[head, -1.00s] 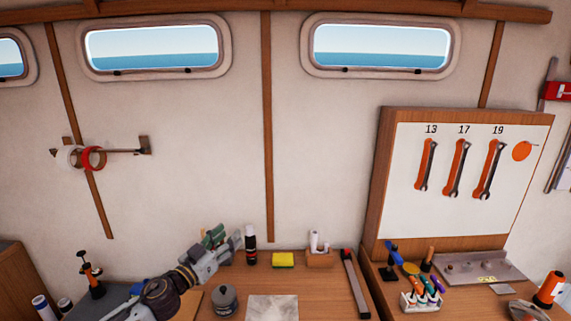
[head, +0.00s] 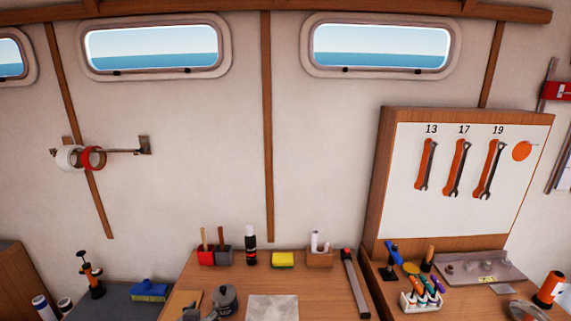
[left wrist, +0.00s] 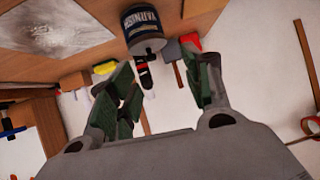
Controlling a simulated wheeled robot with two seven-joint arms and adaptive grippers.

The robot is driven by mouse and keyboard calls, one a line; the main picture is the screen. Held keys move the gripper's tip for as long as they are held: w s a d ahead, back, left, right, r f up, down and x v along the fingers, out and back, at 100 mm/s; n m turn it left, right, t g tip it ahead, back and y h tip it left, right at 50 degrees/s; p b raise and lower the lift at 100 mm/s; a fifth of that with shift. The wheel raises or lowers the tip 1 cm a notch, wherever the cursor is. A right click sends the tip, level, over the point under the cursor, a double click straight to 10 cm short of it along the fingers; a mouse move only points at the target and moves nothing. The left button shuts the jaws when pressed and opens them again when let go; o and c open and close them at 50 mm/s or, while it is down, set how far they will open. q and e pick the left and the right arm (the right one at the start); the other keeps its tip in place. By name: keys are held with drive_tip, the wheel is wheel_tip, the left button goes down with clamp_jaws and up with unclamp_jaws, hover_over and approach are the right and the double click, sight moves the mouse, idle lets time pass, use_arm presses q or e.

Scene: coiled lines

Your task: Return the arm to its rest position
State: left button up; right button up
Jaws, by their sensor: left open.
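My left gripper (left wrist: 163,68) shows in the left wrist view with its two green-padded fingers spread apart and nothing between them. In the head view only a small dark grey part of my left arm or gripper (head: 191,313) shows at the bottom edge, just left of the grey can. The grey can (head: 224,300) stands on the wooden bench; its dark label shows in the left wrist view (left wrist: 142,28), beyond the fingers. The rest of my left arm is out of the head view. My right gripper is in neither view.
A red and grey holder (head: 214,255), a black and white bottle (head: 251,246), a yellow sponge (head: 283,259) and a small wooden block (head: 319,259) stand along the back of the bench. A blue brush (head: 149,291) and a hand pump (head: 91,277) are at the left.

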use_arm(q)
drive_tip(key=s+f+m+g+h, duration=0.1)
drive_tip(key=s+f+g, duration=0.3)
drive_tip(key=s, duration=0.6)
drive_tip(key=s+f+m+g, duration=0.1)
drive_tip(key=s+f+g, duration=0.35)
drive_tip(key=s, duration=0.55)
wheel_tip(320, 180, down, 38)
drive_tip(key=a+b, duration=0.2)
drive_tip(key=b, duration=0.4)
drive_tip(key=s+a+f+g+b, duration=0.1)
drive_tip(key=s+a+f+b, duration=0.2)
drive_tip(key=s+f, duration=0.8)
drive_tip(key=s+a+f+m+g+b, duration=0.1)
drive_tip(key=s+a+f+b, duration=0.2)
drive_tip(key=s+f, duration=0.8)
wheel_tip(320, 180, down, 5)
drive_tip(key=shift+a+f+y, duration=0.1)
drive_tip(key=shift+a+y, duration=0.3)
drive_tip(key=shift+a, duration=0.75)
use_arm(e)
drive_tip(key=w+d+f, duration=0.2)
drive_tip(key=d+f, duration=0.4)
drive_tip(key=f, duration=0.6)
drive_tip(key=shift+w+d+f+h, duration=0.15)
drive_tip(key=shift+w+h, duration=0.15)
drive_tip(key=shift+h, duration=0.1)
